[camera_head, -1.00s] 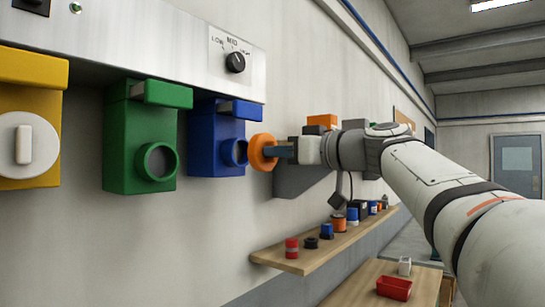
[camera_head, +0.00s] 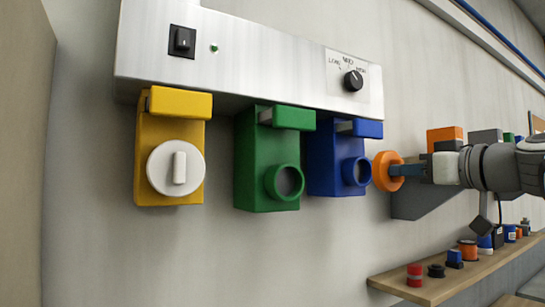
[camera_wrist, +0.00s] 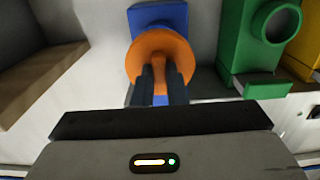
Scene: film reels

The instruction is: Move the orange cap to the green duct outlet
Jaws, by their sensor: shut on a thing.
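The orange cap (camera_head: 387,171) is a round disc with a grip bar. My gripper (camera_head: 408,170) is shut on its bar, as the wrist view also shows, with the fingers (camera_wrist: 162,84) on either side of the bar. The cap is held just to the right of the blue outlet (camera_head: 355,173), whose round opening is uncovered. In the wrist view the cap hides most of the blue outlet. The green duct outlet (camera_head: 286,181) is left of the blue one, with an open round mouth; it also shows at the right of the wrist view (camera_wrist: 276,22).
A yellow outlet (camera_head: 153,191) at the left wears a white cap (camera_head: 163,172). A steel panel (camera_head: 260,56) with a switch (camera_head: 182,41) and a dial (camera_head: 352,81) is above. A wooden shelf (camera_head: 395,281) with small reels is at lower right. Wall below the outlets is bare.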

